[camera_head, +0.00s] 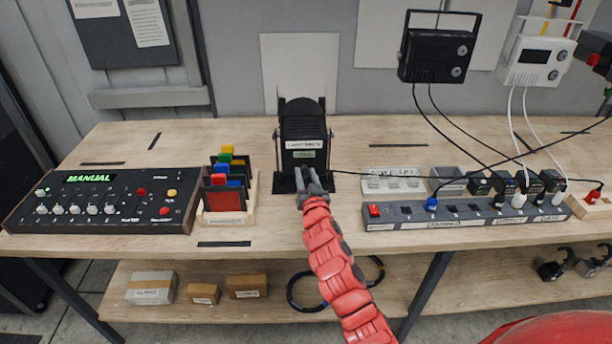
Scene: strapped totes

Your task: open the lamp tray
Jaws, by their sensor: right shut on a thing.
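A black lamp housing (304,125) with white and green labels on its front stands upright on the bench against a pale panel. My right gripper (309,180), at the end of a red segmented arm, is shut at the low front of the lamp, just below the green label. The part between its fingers is hidden by the fingers; it appears to be the lamp tray at the lamp's base.
A control panel (104,214) reading MANUAL and a wooden rack (231,214) of coloured cards stand to the left. A power strip (470,217) with several plugs lies to the right. A black cable runs rightward from the lamp.

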